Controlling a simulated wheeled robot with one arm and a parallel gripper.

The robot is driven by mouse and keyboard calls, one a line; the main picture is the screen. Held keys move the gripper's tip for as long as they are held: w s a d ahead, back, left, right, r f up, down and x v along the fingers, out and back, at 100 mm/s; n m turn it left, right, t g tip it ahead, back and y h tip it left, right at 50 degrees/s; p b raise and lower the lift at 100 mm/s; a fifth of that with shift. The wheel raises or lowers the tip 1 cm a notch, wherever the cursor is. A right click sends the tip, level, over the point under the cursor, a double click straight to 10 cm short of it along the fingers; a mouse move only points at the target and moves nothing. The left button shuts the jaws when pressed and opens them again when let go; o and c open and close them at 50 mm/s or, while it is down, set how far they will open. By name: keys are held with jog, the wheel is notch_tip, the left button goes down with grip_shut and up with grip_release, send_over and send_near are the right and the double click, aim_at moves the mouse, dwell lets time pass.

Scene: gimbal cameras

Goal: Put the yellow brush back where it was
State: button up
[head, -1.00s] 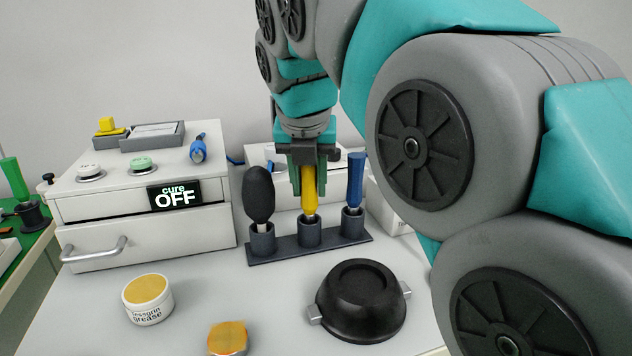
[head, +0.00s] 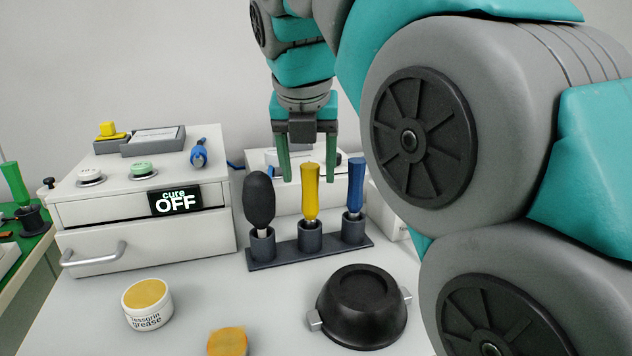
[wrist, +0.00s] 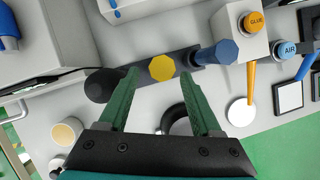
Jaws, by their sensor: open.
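The yellow brush (head: 310,193) stands upright in the middle cup of the dark rack (head: 290,252). A black brush (head: 259,198) stands in the left cup and a blue one (head: 355,185) in the right cup. My gripper (head: 307,180) is open and empty, with its green fingers above and around the top of the yellow handle, apart from it in the head view. In the wrist view the yellow handle's top (wrist: 162,68) shows beyond and between the open fingertips (wrist: 158,75).
A white cabinet (head: 100,222) with a drawer and a "cure OFF" display stands at left. A grease tub (head: 148,303), an orange-topped item (head: 228,341) and an upturned black bowl (head: 362,308) are in front. Buttons marked GLUE (wrist: 254,22) and AIR (wrist: 288,48) show in the wrist view.

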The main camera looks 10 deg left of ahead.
jog(key=shift+v, duration=1.55)
